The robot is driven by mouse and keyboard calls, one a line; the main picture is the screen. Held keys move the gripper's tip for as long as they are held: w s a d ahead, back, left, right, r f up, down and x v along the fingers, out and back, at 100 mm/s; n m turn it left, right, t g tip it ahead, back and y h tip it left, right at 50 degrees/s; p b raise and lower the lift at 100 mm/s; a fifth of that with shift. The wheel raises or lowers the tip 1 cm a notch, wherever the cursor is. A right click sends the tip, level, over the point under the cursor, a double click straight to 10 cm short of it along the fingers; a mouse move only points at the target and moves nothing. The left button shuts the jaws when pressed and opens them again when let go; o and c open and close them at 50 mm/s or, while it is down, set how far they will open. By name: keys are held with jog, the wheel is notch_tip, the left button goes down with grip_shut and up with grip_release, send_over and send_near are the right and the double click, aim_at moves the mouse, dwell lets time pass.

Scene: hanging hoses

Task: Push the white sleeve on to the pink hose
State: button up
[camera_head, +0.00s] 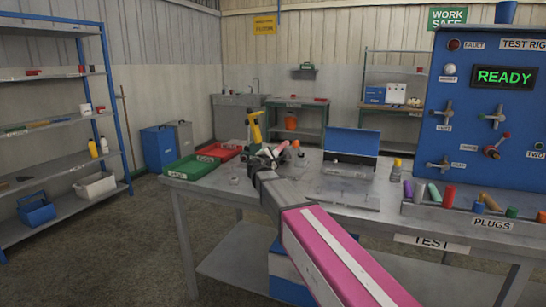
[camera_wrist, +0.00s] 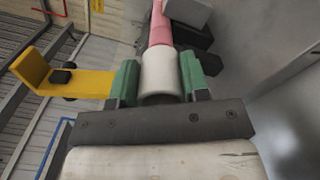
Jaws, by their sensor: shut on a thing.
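In the wrist view my gripper (camera_wrist: 160,78) is shut on the white sleeve (camera_wrist: 159,70), with a green finger on each side of it. The pink hose (camera_wrist: 160,25) lies straight beyond the sleeve, in line with it. Its near end meets the sleeve's far rim in the picture. I cannot tell whether the hose is inside the sleeve or only touching or behind it. In the head view my gripper (camera_head: 262,164) is over the left part of the workbench, small and partly hidden by my arm. The pink hose (camera_head: 283,147) shows just past it.
A yellow part (camera_wrist: 62,80) stands close left of my gripper. Dark and grey blocks (camera_wrist: 190,35) lie around the hose. On the bench are a green tray (camera_head: 191,168), a red tray (camera_head: 219,151) and a blue-lidded box (camera_head: 352,142). A blue test panel (camera_head: 470,105) stands right.

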jog(key=shift+x, duration=1.15)
jog(key=shift+s, duration=0.15)
jog(key=shift+s+a, duration=0.25)
jog(key=shift+s, duration=0.4)
jog(key=shift+x, duration=0.8)
dwell(1.4)
jog(key=o, duration=1.1)
jog(key=shift+c, duration=0.2)
jog(key=v, duration=1.1)
jog(key=shift+w, duration=0.1)
